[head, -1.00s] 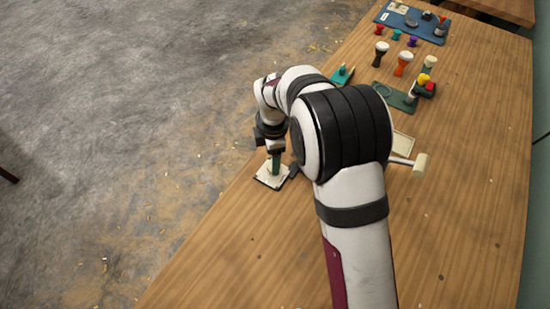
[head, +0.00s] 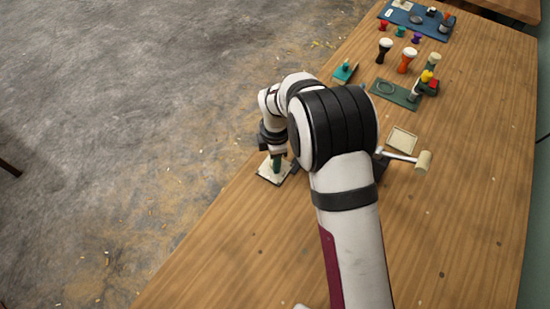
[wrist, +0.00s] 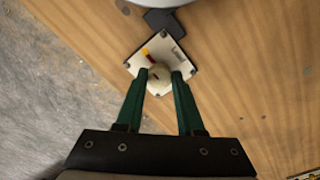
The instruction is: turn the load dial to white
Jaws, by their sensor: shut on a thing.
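The load dial is a cream square plate (head: 266,176) near the table's left edge. In the wrist view the plate (wrist: 178,52) shows dark corners, a small dark label and yellow and dark red marks. A round pale knob (wrist: 158,76) with a small dark red mark stands on it. My gripper (wrist: 160,82) has its two green fingers on either side of this knob, shut on it. In the head view my gripper (head: 276,163) points down onto the plate, and the knob is hidden. Part of the plate is covered by the fingers.
A mallet (head: 422,161) and a cream tray (head: 402,139) lie to the right of my arm. Goblet drums (head: 407,57), a green board (head: 392,92) and a blue mat (head: 413,20) are farther back. The table's front right is clear.

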